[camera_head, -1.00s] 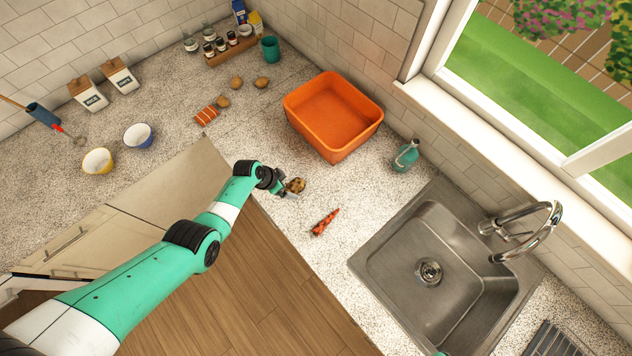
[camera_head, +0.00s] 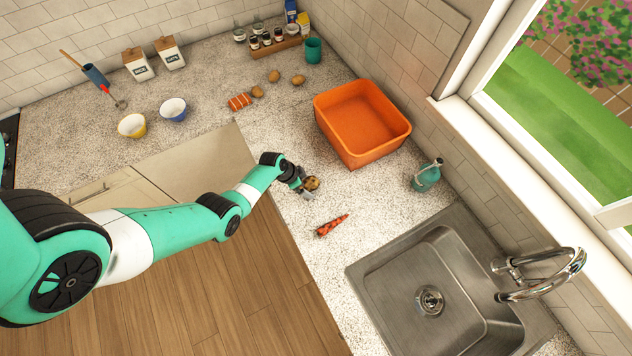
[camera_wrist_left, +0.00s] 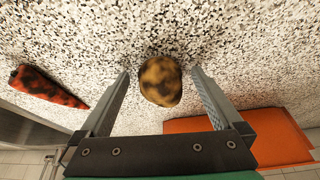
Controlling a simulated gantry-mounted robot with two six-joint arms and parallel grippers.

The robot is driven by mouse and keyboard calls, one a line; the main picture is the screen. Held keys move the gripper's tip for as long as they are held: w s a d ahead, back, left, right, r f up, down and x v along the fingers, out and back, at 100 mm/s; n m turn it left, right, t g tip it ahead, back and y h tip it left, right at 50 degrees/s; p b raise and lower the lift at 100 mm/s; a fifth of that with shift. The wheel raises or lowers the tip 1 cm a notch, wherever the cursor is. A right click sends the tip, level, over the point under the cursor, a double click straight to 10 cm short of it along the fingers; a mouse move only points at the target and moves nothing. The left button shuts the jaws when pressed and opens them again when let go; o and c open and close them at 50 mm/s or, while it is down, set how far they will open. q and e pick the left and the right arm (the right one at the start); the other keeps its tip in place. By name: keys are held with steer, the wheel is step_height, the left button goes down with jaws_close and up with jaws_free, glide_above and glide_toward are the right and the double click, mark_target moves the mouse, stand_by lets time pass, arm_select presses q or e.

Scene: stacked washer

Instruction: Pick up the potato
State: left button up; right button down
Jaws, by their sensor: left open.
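A brown potato with dark patches (camera_head: 312,183) lies on the speckled counter, left of the sink. My left gripper (camera_head: 306,187) is at this potato. In the left wrist view the potato (camera_wrist_left: 160,81) sits between the tips of the two open fingers (camera_wrist_left: 160,84), with a gap on each side. More potatoes lie at the back of the counter: one (camera_head: 274,76), another (camera_head: 298,80) and a third (camera_head: 257,91) beside an orange striped item. My right gripper is not in view.
A dirty carrot (camera_head: 332,225) lies nearby; it also shows in the left wrist view (camera_wrist_left: 47,86). An orange bin (camera_head: 362,152) stands behind the potato. A steel sink (camera_head: 400,275), teal bottle (camera_head: 426,175) and two bowls (camera_head: 132,126) are around. The counter's front edge is close.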

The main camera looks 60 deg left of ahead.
arm_select(q)
steer(key=c, duration=1.4)
steer(key=shift+r, duration=0.1)
steer(key=shift+c, duration=0.5)
